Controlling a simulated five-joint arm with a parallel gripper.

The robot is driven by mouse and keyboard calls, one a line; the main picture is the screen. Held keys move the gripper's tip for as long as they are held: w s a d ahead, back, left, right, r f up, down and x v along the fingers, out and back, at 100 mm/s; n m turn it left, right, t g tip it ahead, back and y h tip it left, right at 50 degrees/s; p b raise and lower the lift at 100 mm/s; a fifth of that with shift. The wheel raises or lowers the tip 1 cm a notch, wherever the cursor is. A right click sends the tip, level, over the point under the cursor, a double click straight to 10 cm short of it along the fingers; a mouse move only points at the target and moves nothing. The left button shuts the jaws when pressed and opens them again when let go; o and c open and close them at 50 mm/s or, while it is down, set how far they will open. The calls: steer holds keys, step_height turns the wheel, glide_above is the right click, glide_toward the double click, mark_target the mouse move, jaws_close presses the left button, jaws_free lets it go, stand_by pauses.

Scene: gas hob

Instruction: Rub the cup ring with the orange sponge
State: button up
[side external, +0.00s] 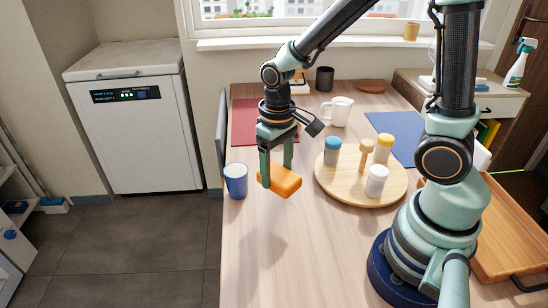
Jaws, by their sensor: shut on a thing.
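My gripper (277,172) is shut on the orange sponge (284,182), with a finger on either side of it. The sponge is tilted and appears to be above the wooden table (312,245), with a soft shadow on the bare wood below. I cannot make out a cup ring on the tabletop. A blue cup (235,181) stands upright at the table's left edge, left of the sponge and apart from it. A white mug (341,111) stands farther back.
A round wooden board (338,187) right of the sponge carries several capped jars and a wooden piece. A red mat (244,124) and a blue mat (393,133) lie behind. An orange-brown tray (515,225) is at right. The front middle table is clear.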

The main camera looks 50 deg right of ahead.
steer(key=shift+s+d+f, duration=0.35)
steer(key=shift+d+f, duration=0.3)
steer(key=shift+f, duration=0.55)
steer(key=shift+s+d+f, duration=0.4)
steer(key=shift+d+f, duration=0.3)
steer(key=shift+f, duration=0.5)
steer(key=shift+s+d+f, duration=0.35)
steer(key=shift+d+f, duration=0.3)
steer(key=shift+f, duration=0.55)
steer(key=shift+w+a+f, duration=0.3)
steer(key=shift+f, duration=0.25)
steer(key=shift+c, duration=1.3)
steer(key=shift+w+a+f, duration=0.2)
steer(key=shift+w+a, duration=0.85)
steer(key=shift+s+d, duration=1.35)
steer(key=shift+d, duration=0.05)
step_height(320, 180, up, 8)
steer(key=shift+r, duration=0.1)
